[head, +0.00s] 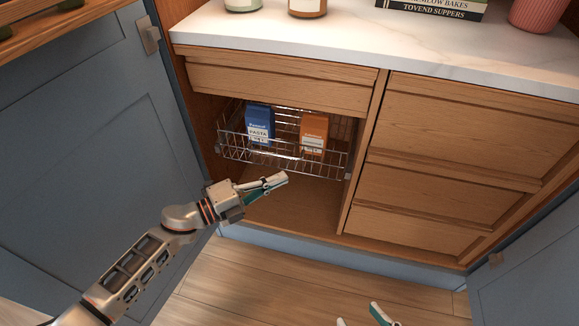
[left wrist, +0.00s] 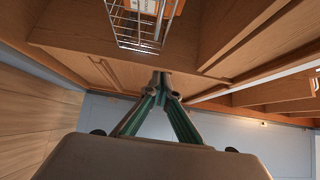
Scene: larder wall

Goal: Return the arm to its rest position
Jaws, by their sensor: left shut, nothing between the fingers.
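My left gripper (head: 277,182) reaches in from the left, in front of the open lower cupboard and below the wire basket (head: 235,156). It is shut and empty; the left wrist view shows its fingertips (left wrist: 162,80) together, with the basket (left wrist: 128,30) beyond them. My right gripper (head: 360,317) shows only as two fingertips at the bottom edge of the head view, set apart over the floor. The rest of it is out of frame.
The basket holds a blue pasta box (head: 259,121) and an orange box (head: 313,132). A blue door (head: 85,130) stands open at left. Wooden drawers (head: 470,125) are at right under a marble counter (head: 330,40). The wooden floor (head: 290,285) in front is clear.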

